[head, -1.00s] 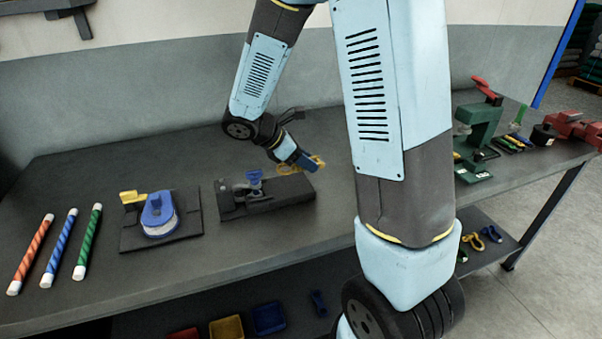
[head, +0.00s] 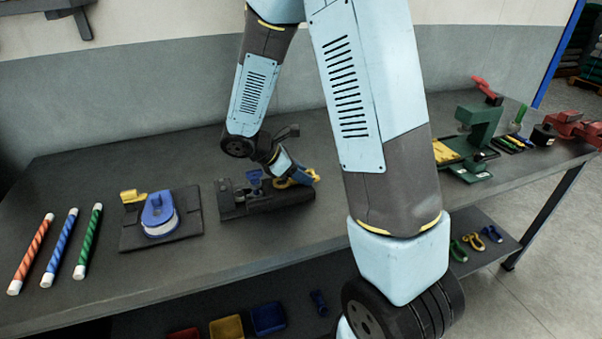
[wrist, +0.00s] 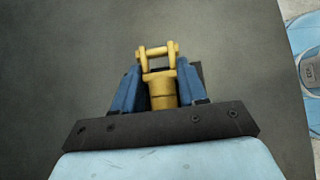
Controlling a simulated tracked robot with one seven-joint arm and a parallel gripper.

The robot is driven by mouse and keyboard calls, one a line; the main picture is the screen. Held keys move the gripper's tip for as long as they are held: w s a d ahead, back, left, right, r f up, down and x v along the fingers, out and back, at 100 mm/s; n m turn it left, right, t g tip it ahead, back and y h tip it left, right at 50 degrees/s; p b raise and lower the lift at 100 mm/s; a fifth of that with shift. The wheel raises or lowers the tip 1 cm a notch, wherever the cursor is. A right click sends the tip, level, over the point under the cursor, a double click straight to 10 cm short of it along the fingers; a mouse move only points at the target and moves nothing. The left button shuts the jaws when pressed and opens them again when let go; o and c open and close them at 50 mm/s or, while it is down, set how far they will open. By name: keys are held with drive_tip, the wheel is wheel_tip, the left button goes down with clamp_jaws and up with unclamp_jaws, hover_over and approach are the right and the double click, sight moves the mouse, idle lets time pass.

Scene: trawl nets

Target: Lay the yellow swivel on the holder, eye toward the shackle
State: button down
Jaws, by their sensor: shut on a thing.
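My gripper (wrist: 159,76) is shut on the yellow swivel (wrist: 162,91), with blue fingers on both sides of its body. In the wrist view, the swivel's forked end with a cross pin points away from my wrist. In the head view, the yellow swivel (head: 284,184) shows beside my gripper (head: 297,177), at the right end of the dark holder (head: 265,207). Whether it touches the holder I cannot tell. The blue shackle (head: 255,181) stands on the holder, left of the swivel. My gripper hides part of the holder's right end.
Left of the holder, a dark plate (head: 190,230) bears a blue-and-white block and a yellow piece. Striped rods (head: 62,240) lie farther left. A green press (head: 480,130) and a red vise (head: 575,128) stand at the right. The bench's front strip is clear.

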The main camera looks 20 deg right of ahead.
drive_tip(key=shift+f, duration=0.15)
drive_tip(key=c, duration=0.7)
unclamp_jaws()
drive_tip(key=shift+s+f, duration=0.1)
drive_tip(key=shift+o, duration=0.4)
drive_tip(key=shift+s, duration=0.1)
